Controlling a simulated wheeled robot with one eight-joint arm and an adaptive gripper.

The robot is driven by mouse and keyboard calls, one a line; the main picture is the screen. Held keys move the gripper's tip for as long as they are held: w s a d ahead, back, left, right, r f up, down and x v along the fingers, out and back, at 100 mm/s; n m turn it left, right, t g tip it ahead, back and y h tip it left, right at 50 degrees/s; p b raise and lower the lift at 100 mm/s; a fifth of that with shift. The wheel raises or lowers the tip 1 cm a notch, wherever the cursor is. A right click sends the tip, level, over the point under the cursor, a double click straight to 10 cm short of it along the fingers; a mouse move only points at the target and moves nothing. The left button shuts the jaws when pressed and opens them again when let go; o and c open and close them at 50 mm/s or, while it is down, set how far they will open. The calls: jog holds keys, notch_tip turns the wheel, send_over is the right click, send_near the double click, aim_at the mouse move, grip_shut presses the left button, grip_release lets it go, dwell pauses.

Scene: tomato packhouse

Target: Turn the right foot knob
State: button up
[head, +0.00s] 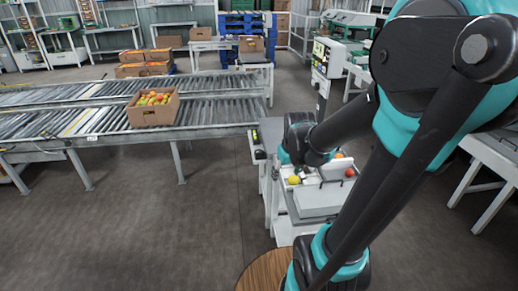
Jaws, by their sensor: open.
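A light grey, flat-topped device (318,202), perhaps a bench scale, stands on the small workstation at the centre right. No foot knob can be made out on it; its lower right side is hidden behind my arm. My gripper (298,170) is small and partly hidden by my wrist. It is over the far left part of the workstation, beyond the device and near a yellow tomato (293,180). Nothing shows held in it, and the fingers are hard to make out.
A control panel (321,58) stands beyond. A roller conveyor (60,125) with a cardboard box (154,110) of tomatoes runs at the left. The floor in front of the conveyor is clear.

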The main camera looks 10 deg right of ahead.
jog(key=w+r+n+g, duration=0.1)
jog(key=w+r+n, duration=0.1)
jog(key=w, duration=0.5)
jog(key=w+r+n, duration=0.2)
jog(key=w+n, duration=0.1)
jog(key=w, duration=0.5)
jog(key=n+g, duration=0.3)
jog(key=n, duration=1)
send_over(260, 151)
notch_tip(260, 151, down, 9)
notch_tip(260, 151, down, 17)
jog(key=shift+r, duration=0.2)
jog(key=shift+c, duration=0.4)
jog(key=c, duration=1.1)
jog(key=shift+m, duration=0.3)
